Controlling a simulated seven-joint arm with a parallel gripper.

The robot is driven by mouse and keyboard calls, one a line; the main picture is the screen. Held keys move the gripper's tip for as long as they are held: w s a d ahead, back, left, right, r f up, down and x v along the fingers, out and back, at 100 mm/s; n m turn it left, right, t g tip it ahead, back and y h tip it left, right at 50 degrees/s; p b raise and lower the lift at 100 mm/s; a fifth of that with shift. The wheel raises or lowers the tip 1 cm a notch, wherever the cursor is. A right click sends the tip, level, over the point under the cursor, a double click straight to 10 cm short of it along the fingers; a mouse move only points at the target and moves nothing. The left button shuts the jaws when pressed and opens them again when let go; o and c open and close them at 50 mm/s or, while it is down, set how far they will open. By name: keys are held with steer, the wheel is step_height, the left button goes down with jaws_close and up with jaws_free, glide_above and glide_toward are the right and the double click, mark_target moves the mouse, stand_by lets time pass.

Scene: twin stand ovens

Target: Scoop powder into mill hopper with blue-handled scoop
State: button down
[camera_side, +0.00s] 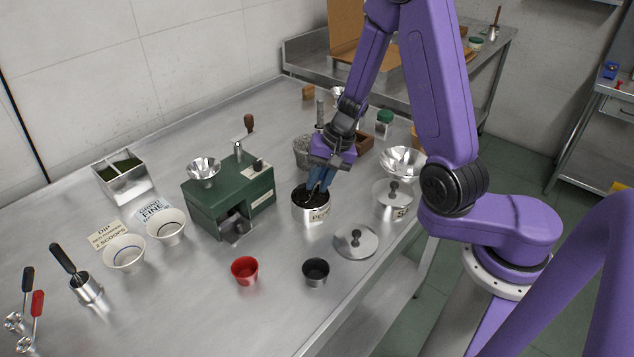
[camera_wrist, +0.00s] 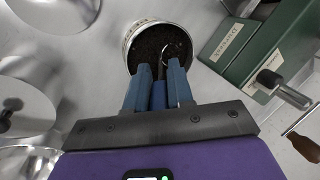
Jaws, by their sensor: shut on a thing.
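The mill is a green box (camera_side: 231,203) with a silver funnel hopper (camera_side: 204,168) on top, left of my gripper; part of the green box (camera_wrist: 262,48) shows at the right of the wrist view. A metal pot (camera_side: 310,213) of dark powder stands right of the mill, its label partly hidden. In the wrist view the powder (camera_wrist: 150,40) fills the pot's mouth. My gripper (camera_side: 320,184) points down into the pot, shut on the blue-handled scoop (camera_wrist: 159,96). The scoop's metal end is down at the powder; how much it holds, I cannot tell.
A loose lid (camera_side: 355,241) lies in front of the pot, and a lidded pot (camera_side: 392,201) stands right. A red cup (camera_side: 245,270) and dark cup (camera_side: 316,272) stand in front. Two white bowls (camera_side: 125,254) (camera_side: 167,229) are left. A grey mortar (camera_side: 303,152) is behind.

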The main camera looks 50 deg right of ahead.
steer(key=shift+s+d+r+t+y, duration=0.3)
steer(key=shift+r, duration=0.15)
steer(key=shift+t+y, duration=0.8)
steer(key=shift+y, duration=0.1)
steer(key=shift+s+d+r, duration=0.15)
steer(key=shift+r, duration=0.55)
steer(key=shift+s+d+r, duration=0.2)
steer(key=shift+r, duration=0.55)
steer(key=shift+s+d+r, duration=0.15)
steer(key=shift+r, duration=0.55)
